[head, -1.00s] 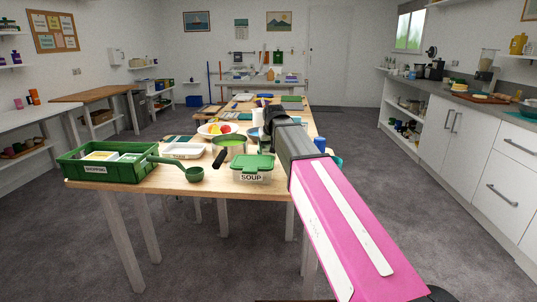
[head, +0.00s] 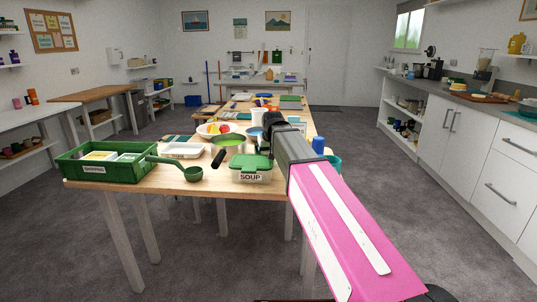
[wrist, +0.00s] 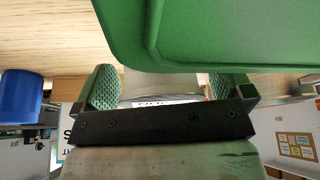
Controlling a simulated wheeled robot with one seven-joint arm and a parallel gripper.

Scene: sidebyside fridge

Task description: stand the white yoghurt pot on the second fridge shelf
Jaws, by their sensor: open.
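A small white upright pot (head: 257,117), perhaps the yoghurt pot, stands on the wooden table in the head view, partly hidden by my arm. No label can be read on it. My gripper is low over the table near the soup box, largely hidden behind my arm in the head view. In the wrist view its two green-padded fingers (wrist: 170,88) are apart. A pale thing shows behind the gap; I cannot tell what it is. A large green surface fills the top right of that view. The fridge and its shelves are not in view.
The soup box (head: 250,177) with a green lid stands at the table's near edge.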

